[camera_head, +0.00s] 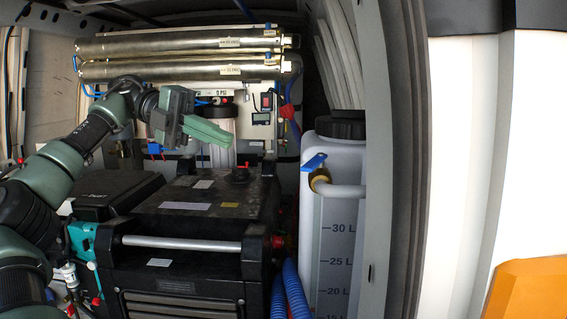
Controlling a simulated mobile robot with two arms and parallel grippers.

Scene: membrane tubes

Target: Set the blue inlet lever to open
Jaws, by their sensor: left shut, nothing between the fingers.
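A blue lever (314,162) sits on a brass valve (320,181) at the front of the white tank, where a white pipe runs off to the right. The lever slants up to the right. My left gripper (228,139) is shut and empty, in front of the white filter housing, to the left of the blue lever and clearly apart from it. A smaller blue handle (154,147) shows behind my left arm at the back left; I cannot tell which lever is the inlet one. My right gripper is not in view.
The white tank (338,235) with litre marks stands right of a black machine case (200,215) with a metal handle bar. Two brass-coloured membrane tubes (180,68) run across the back. A grey door frame (408,160) bounds the right side. Blue hoses (292,290) hang between case and tank.

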